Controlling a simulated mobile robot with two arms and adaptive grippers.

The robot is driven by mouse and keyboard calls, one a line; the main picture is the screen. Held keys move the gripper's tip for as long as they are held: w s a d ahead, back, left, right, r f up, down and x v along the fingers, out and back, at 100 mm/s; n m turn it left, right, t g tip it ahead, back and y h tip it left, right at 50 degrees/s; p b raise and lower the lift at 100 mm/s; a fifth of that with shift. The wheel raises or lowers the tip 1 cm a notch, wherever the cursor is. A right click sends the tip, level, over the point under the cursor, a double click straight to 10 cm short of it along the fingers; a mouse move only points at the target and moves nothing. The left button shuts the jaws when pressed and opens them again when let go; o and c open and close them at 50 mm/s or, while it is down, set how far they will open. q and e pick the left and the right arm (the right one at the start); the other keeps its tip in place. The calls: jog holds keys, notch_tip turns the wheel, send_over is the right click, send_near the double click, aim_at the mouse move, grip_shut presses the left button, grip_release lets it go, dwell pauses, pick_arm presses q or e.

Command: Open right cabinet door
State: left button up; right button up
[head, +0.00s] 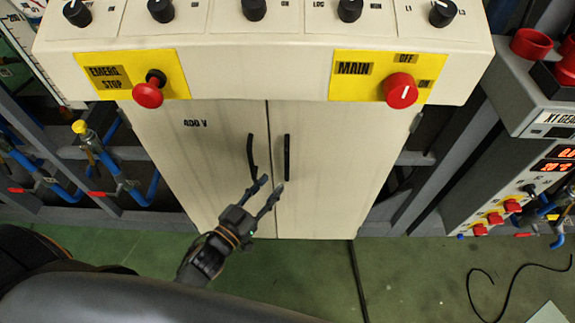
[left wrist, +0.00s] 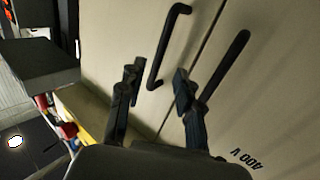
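The right cabinet door (head: 330,190) is cream and closed, with a black vertical handle (head: 287,157). My left gripper (head: 271,184) is open, its fingertips just below the handles in the head view. In the left wrist view the picture is turned over, so the right door (left wrist: 120,40) is at the left. There the right door's handle (left wrist: 166,46) has its near end between the two open fingers of my left gripper (left wrist: 157,73). I cannot tell whether they touch it. My right gripper is not in view.
The closed left door (head: 200,165) has its own handle (head: 252,157) close beside the right one. A panel (head: 260,65) with knobs and red buttons overhangs the doors. An instrument rack (head: 530,150) stands at the right. Green floor (head: 420,270) is open before the cabinet, with a loose black cable.

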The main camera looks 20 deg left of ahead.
aim_at(287, 178)
pick_arm(q)
jog(key=x, duration=0.8)
jog(key=shift+w+f, duration=0.1)
jog(key=shift+w, duration=0.05)
grip_shut()
